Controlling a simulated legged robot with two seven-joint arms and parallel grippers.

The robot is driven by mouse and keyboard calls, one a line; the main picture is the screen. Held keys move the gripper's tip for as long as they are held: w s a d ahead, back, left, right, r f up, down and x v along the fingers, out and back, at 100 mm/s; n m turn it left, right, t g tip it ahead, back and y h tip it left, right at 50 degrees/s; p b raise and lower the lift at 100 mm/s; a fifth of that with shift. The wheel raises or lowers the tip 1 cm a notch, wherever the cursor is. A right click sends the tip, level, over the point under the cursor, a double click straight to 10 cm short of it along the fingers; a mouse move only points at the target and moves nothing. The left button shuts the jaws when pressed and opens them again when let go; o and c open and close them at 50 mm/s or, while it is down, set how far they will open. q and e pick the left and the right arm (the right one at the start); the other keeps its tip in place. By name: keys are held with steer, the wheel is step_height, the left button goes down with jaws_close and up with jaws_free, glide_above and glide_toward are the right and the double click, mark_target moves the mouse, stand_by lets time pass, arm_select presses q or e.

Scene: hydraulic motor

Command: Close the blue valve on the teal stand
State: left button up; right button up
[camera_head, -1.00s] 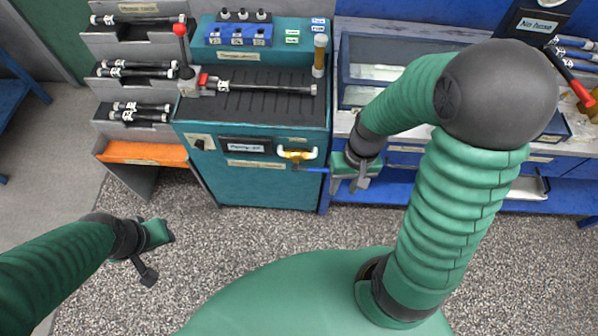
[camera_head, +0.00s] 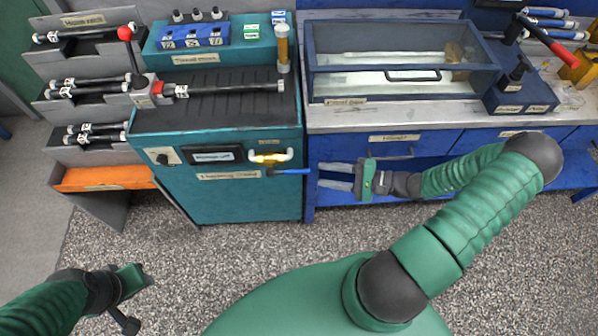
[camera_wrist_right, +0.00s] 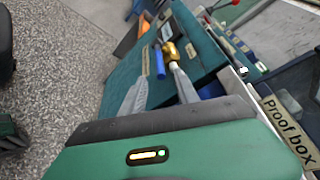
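The teal stand (camera_head: 232,208) is left of centre in the head view. The valve has a brass body (camera_head: 268,158) on a short white pipe and a blue handle (camera_head: 291,171) pointing right, roughly level. In the right wrist view the blue handle (camera_wrist_right: 160,62) and brass body (camera_wrist_right: 170,48) lie beyond the fingers. My right gripper (camera_head: 322,176) is open and empty, its fingers pointing left toward the handle's end, with a small gap in the picture. It also shows in the right wrist view (camera_wrist_right: 160,92). My left gripper (camera_head: 140,300) is low at the left, away from the stand; its fingers are unclear.
A blue bench with drawers (camera_head: 480,140) and a clear-lidded box (camera_head: 400,62) stands right of the teal stand. A grey rack (camera_head: 85,95) with hoses and an orange tray (camera_head: 105,178) is at the left. Speckled floor lies open in front.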

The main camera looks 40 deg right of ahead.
mark_target(298, 173)
steer(key=b+x, duration=0.1)
steer(key=x, duration=0.8)
steer(key=shift+s+a, duration=0.1)
steer(key=shift+a, duration=0.1)
steer(key=shift+d, duration=0.2)
steer(key=c, duration=0.4)
jaws_close()
steer(key=shift+a, duration=0.1)
steer(key=shift+s+a+f, duration=0.1)
steer(key=shift+f, duration=0.05)
